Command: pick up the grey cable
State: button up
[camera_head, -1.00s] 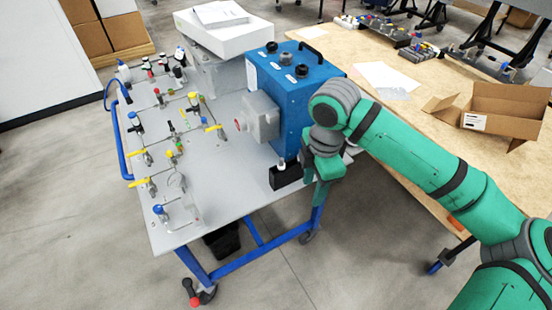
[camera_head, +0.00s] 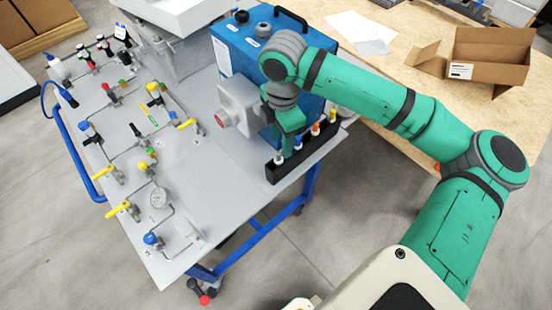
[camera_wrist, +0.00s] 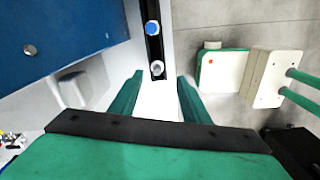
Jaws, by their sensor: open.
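A black rack (camera_head: 272,172) stands upright at the front right of the grey cart top, with a row of plugs in it. The plug at its near end has a pale grey-white top (camera_head: 279,158) and looks like the grey cable's end. My gripper (camera_head: 289,150) is just above this near end of the rack. In the wrist view my gripper (camera_wrist: 160,77) is open, with its two green fingers apart. The grey-white plug (camera_wrist: 157,68) shows in line with the gap between the fingertips, and nothing is held. Any cable below the plug is hidden.
Blue (camera_head: 298,143), orange (camera_head: 315,129) and yellow (camera_head: 332,115) plugs follow along the rack. A blue analyser box (camera_head: 232,48) with a grey housing (camera_head: 240,105) stands close behind. Pipework with valves covers the cart's left. A wooden table (camera_head: 400,75) is at the right.

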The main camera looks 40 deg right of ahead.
aim_at(279, 153)
jog(key=shift+w+a+f, duration=0.1)
jog(key=shift+w+f, duration=0.05)
jog(key=shift+f, duration=1.7)
jog(key=shift+w+f, duration=0.15)
jog(key=shift+f, duration=1.65)
jog(key=c, duration=1.1)
